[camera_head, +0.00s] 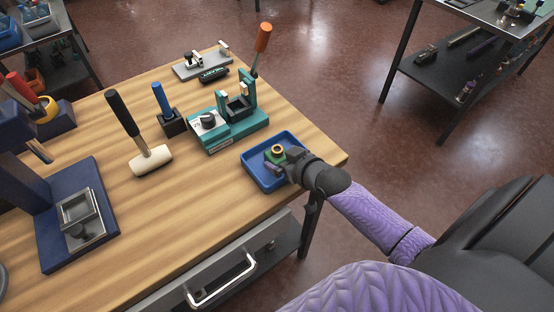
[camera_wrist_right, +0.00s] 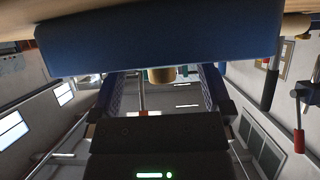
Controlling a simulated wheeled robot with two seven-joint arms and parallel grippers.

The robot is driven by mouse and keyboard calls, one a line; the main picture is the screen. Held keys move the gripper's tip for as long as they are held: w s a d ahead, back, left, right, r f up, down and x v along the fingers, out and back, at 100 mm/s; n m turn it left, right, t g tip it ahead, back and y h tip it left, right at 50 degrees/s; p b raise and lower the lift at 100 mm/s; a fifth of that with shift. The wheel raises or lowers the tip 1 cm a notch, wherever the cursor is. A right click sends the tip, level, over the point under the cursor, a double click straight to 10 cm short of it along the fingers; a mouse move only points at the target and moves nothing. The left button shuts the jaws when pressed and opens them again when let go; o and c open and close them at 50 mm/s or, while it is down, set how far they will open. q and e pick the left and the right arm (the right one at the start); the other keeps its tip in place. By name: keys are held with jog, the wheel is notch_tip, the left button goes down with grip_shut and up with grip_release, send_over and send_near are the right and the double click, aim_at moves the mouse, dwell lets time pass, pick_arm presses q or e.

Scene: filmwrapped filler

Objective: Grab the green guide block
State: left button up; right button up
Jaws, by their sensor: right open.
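The green guide block (camera_head: 269,157), with a brass-coloured ring on top, sits in the blue tray (camera_head: 253,175) at the table's right edge. My right gripper (camera_head: 282,162) reaches over the tray's right side and is open right at the block. It partly hides the block. In the right wrist view, the two fingers (camera_wrist_right: 160,92) stand apart, with a tan round piece (camera_wrist_right: 162,75) showing between them, probably the ring. The blue tray wall (camera_wrist_right: 160,40) covers the upper part of that view. I cannot tell whether the fingers touch the block. My left gripper is not in view.
A teal fixture (camera_head: 232,126) with an orange-handled tool (camera_head: 262,40) stands behind the tray. A mallet (camera_head: 150,160), a black holder with a blue-handled tool (camera_head: 172,122) and a dark blue press (camera_head: 75,215) stand further left.

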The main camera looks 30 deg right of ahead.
aim_at(281, 156)
jog(key=b+x, duration=0.1)
jog(key=x, duration=0.2)
jog(key=shift+w, duration=0.15)
jog(key=shift+c, duration=0.3)
jog(key=shift+r, duration=0.1)
grip_shut()
